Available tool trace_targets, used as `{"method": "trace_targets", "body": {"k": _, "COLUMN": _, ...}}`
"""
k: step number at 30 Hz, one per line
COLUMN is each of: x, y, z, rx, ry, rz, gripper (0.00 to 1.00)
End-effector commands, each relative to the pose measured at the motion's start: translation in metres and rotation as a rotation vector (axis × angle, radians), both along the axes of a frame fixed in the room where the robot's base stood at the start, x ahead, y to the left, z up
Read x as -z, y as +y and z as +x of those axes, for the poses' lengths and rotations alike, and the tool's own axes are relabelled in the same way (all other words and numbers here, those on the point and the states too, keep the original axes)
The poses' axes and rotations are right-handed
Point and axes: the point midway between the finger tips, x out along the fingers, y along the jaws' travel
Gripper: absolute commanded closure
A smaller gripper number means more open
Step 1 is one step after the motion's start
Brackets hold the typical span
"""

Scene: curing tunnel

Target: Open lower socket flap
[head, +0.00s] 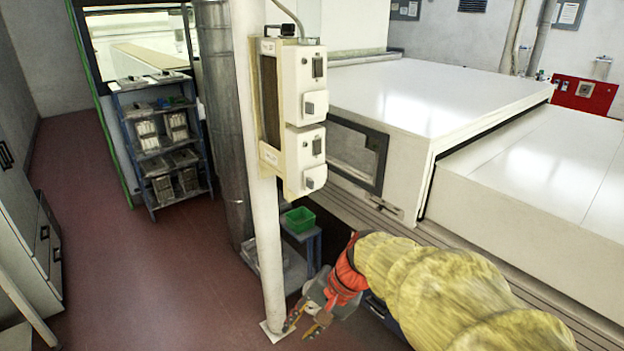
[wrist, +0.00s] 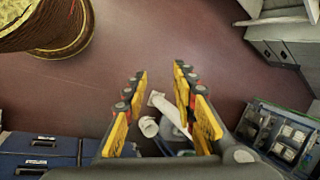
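Two cream socket boxes hang one above the other on a white post (head: 260,200) in the head view. The lower box (head: 306,158) has a dark switch and a small protruding grey flap (head: 314,178) at its lower front, which looks closed. The upper box (head: 305,85) has a similar flap (head: 316,104). My gripper (head: 301,328) is low, near the post's foot and well below the boxes, apart from both flaps. In the wrist view my gripper (wrist: 160,76) shows two spaced yellow fingers, open and empty. I cannot identify the flap in that view.
A large white tunnel housing (head: 430,95) stands right of the post. A blue shelf rack (head: 150,190) stands behind left, and a green bin (head: 300,219) sits on a low stand. Grey cabinets (head: 30,230) line the left. Red floor (head: 130,270) is clear between.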

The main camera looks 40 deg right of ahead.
Motion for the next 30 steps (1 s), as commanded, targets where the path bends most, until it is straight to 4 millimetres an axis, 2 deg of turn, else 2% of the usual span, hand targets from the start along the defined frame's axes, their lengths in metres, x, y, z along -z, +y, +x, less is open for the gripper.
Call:
{"method": "trace_targets", "body": {"k": 1, "x": -0.001, "y": -0.011, "z": 0.014, "rx": 0.126, "ry": -0.004, "rz": 0.104, "gripper": 0.73}}
{"method": "trace_targets", "body": {"k": 5, "x": -0.012, "y": -0.039, "z": 0.058, "rx": 0.430, "ry": -0.052, "rz": 0.364, "gripper": 0.73}}
{"method": "trace_targets", "body": {"k": 11, "x": -0.038, "y": -0.111, "z": 0.119, "rx": 0.851, "ry": -0.169, "rz": 0.757, "gripper": 0.73}}
{"method": "trace_targets", "body": {"k": 15, "x": -0.065, "y": -0.169, "z": 0.153, "rx": 1.084, "ry": -0.279, "rz": 1.028, "gripper": 0.73}}
{"method": "trace_targets", "body": {"k": 18, "x": -0.091, "y": -0.200, "z": 0.173, "rx": 1.187, "ry": -0.358, "rz": 1.204, "gripper": 0.73}}
{"method": "trace_targets", "body": {"k": 21, "x": -0.122, "y": -0.227, "z": 0.182, "rx": 1.249, "ry": -0.433, "rz": 1.348, "gripper": 0.73}}
{"method": "trace_targets", "body": {"k": 24, "x": -0.143, "y": -0.243, "z": 0.185, "rx": 1.287, "ry": -0.475, "rz": 1.456, "gripper": 0.73}}
{"method": "trace_targets", "body": {"k": 30, "x": -0.148, "y": -0.244, "z": 0.192, "rx": 1.307, "ry": -0.451, "rz": 1.530, "gripper": 0.73}}
